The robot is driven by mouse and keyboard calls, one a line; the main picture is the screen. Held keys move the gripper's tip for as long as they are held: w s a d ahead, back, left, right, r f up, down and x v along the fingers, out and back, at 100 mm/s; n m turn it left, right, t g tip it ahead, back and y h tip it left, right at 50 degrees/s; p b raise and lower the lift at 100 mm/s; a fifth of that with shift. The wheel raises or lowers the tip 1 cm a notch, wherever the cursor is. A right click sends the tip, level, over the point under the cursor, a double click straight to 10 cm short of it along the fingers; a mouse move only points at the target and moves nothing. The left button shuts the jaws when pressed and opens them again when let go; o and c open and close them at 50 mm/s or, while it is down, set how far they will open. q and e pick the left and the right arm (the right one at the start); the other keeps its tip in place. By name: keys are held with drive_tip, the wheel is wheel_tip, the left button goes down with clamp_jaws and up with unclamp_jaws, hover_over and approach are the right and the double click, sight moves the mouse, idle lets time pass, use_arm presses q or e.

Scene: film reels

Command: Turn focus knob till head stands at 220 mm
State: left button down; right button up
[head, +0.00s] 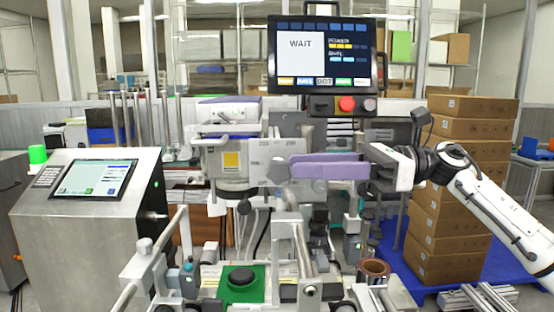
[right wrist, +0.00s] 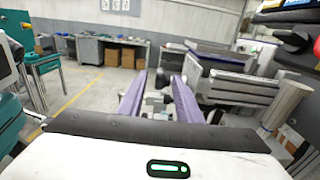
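My right gripper (head: 291,167) reaches in from the right with its two purple fingers pointing left. In the right wrist view its fingers (right wrist: 159,82) stand apart, with nothing clearly held between them. A grey faceted knob (head: 277,171), possibly the focus knob, shows just left of the fingertips on the front of the machine head (head: 230,158). I cannot tell whether the fingers touch it. The monitor (head: 320,55) above the machine reads WAIT; its smaller lines are too small to read. My left gripper is not in view.
A red button (head: 347,104) sits below the monitor. A steel console (head: 85,225) with a screen stands at the left. A black round knob on a green block (head: 240,290) is in front. Stacked cartons (head: 450,240) stand on a blue pallet at the right. Rails crowd the lower middle.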

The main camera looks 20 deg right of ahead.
sight(277, 183)
drive_tip(key=p+x, duration=0.1)
drive_tip(key=x, duration=0.4)
drive_tip(key=shift+w+a, duration=0.1)
drive_tip(key=shift+a, duration=0.15)
clamp_jaws()
